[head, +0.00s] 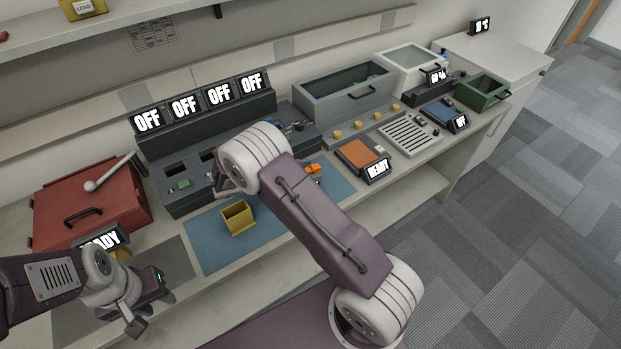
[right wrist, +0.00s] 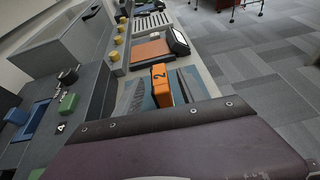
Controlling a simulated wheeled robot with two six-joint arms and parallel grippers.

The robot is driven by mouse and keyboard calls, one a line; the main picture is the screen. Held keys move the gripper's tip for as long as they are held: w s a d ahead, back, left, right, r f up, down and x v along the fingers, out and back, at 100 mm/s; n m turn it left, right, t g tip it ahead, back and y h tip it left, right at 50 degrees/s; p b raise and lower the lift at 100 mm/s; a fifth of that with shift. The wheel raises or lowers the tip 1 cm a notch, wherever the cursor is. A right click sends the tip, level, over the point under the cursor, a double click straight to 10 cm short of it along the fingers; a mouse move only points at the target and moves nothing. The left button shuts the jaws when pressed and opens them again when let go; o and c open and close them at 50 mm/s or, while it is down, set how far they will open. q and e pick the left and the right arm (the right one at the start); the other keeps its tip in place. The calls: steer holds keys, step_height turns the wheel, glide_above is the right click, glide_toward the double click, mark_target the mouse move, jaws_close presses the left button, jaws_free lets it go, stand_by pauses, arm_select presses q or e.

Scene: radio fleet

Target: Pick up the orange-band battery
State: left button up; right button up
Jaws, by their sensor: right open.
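I cannot make out a battery with an orange band for certain in either view. An orange block (head: 313,169) stands at the right end of the blue mat, partly behind my right arm. In the right wrist view it is an orange block (right wrist: 162,85) marked "2"; I cannot tell whether it is a radio or a battery. My left gripper (head: 153,311) is open and empty over the table's front left.
The dark charger (head: 170,207) carries several "OFF" displays and a green piece (head: 183,184). A yellow cup (head: 238,217) stands on the blue mat (head: 205,245). A red box (head: 85,205) is at left. An orange pad (head: 358,156), grey bin (head: 330,105) and green bin (head: 482,97) lie rightward.

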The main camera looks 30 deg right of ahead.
mark_target(320, 167)
steer(key=x, duration=0.4)
steer(key=shift+d, duration=0.15)
jaws_close()
steer(key=shift+r, duration=0.45)
steer(key=r, duration=0.2)
steer(key=s+r, duration=0.1)
steer(key=r, duration=0.1)
steer(key=s+a+r, duration=0.1)
steer(key=s+r, duration=0.5)
steer(key=s, duration=0.4)
steer(key=shift+s+a, duration=0.2)
steer(key=shift+s, duration=0.1)
